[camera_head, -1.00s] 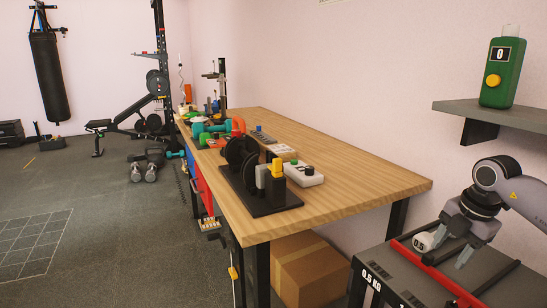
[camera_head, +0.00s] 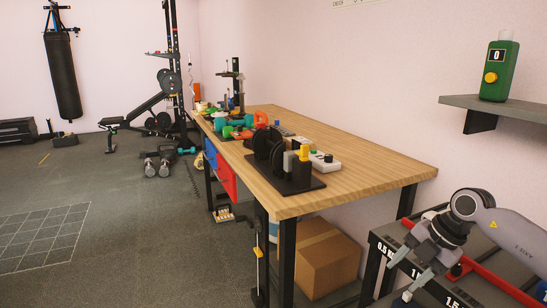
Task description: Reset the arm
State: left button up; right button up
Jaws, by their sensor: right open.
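My right arm comes in from the right, and its gripper (camera_head: 399,279) is open, with its fingers pointing down and left. The fingers are spread apart in front of the near left edge of the dark weight rack (camera_head: 470,289). A small white spot shows by the lower fingertip; I cannot tell what it is. No object is clearly held between the fingers. My left gripper is not in view.
A wooden bench (camera_head: 370,175) holds a black stand with plates (camera_head: 270,150) and several dumbbells. A cardboard box (camera_head: 325,258) lies under it. A wall shelf (camera_head: 500,102) bears a green device (camera_head: 499,70). Open floor (camera_head: 130,220) is at left.

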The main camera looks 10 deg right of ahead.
jog(key=s+a+f+t+y, duration=0.1)
jog(key=s+a+t+y, duration=0.15)
jog(key=a+y, duration=0.65)
jog(key=s+a+t+y, duration=0.2)
jog(key=s+a+y, duration=0.1)
jog(key=a, duration=1.2)
jog(key=s+d+f+m+t+h, duration=0.2)
jog(key=s+d+f+m+h, duration=0.2)
jog(key=s+f+m+h, duration=0.5)
jog(key=s+d+f+m+t+h, duration=0.1)
jog(key=s+d+f+m+h, duration=0.5)
jog(key=f+m, duration=0.6)
notch_tip(320, 180, up, 11)
jog(key=s+y+p, duration=0.1)
jog(key=s+p, duration=0.1)
jog(key=p, duration=1)
jog(key=shift+a+r+m+p, duration=0.15)
jog(key=shift+a+m+p, duration=0.15)
jog(key=shift+a, duration=0.15)
